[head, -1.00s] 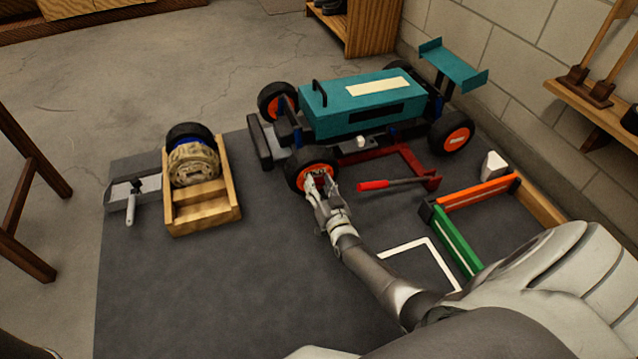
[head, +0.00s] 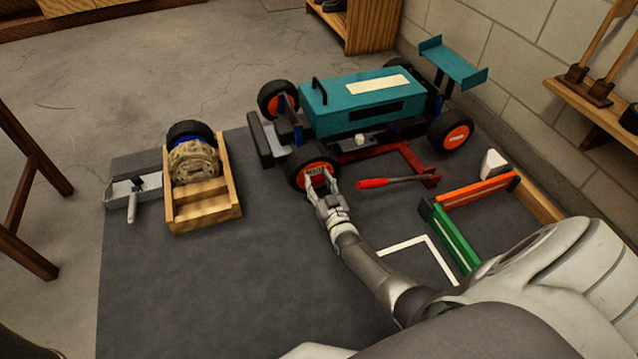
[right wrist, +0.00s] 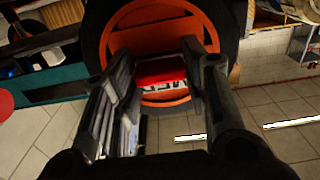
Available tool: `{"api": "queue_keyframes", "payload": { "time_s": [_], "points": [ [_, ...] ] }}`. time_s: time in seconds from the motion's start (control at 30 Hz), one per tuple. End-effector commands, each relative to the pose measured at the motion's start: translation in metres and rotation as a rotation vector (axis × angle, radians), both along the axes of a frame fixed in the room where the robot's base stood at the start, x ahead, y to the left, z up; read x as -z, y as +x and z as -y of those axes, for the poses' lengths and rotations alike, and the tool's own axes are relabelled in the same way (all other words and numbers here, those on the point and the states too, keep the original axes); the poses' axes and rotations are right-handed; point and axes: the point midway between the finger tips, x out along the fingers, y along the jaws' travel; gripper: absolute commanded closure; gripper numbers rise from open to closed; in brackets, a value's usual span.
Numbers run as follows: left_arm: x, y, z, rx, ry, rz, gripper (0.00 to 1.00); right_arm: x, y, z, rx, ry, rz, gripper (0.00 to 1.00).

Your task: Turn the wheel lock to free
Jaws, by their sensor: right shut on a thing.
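The wheel lock (head: 316,171) is a small red piece with white letters on the orange hub of the near front wheel (head: 297,180) of the teal racecar. In the right wrist view the red lock (right wrist: 162,72) sits between my two fingers, in front of the orange rim (right wrist: 160,35). My right gripper (head: 321,187) reaches the wheel from the front and is shut on the lock; it fills the wrist view too (right wrist: 165,90). The fingers hide the lock's sides, and its turned position is hard to read. My left gripper is not in view.
The racecar (head: 350,105) rests over a red jack (head: 405,160) whose handle (head: 385,183) lies right of my gripper. A wooden cradle (head: 203,215) with a wheel stands left. Green (head: 455,238) and orange (head: 478,192) bars lie right. The dark mat is clear in front.

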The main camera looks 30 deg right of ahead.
Motion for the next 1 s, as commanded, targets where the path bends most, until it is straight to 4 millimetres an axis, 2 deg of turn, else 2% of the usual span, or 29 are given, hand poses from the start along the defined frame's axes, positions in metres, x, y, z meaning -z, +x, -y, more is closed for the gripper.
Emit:
{"api": "queue_keyframes", "payload": {
  "time_s": [0.07, 0.1, 0.27, 0.67, 0.87, 1.0],
  "points": [
    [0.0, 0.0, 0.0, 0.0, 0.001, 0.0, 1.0, 0.001, -0.001, 0.0, -0.001, -0.003, -0.004, 0.83],
    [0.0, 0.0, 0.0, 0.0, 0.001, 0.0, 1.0, 0.001, -0.001, 0.0, -0.001, -0.003, -0.004, 0.58],
    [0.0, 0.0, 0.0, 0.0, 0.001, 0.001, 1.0, 0.001, 0.0, 0.0, -0.001, -0.002, -0.003, 0.38],
    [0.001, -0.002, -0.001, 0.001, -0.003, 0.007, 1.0, 0.0, 0.0, 0.0, -0.001, 0.021, 0.005, 0.38],
    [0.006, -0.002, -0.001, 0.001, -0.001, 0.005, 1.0, 0.001, 0.0, 0.0, -0.002, 0.185, 0.046, 0.38],
    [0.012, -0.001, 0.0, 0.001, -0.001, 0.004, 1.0, 0.002, 0.0, 0.0, -0.002, 0.37, 0.089, 0.38]
  ]
}}
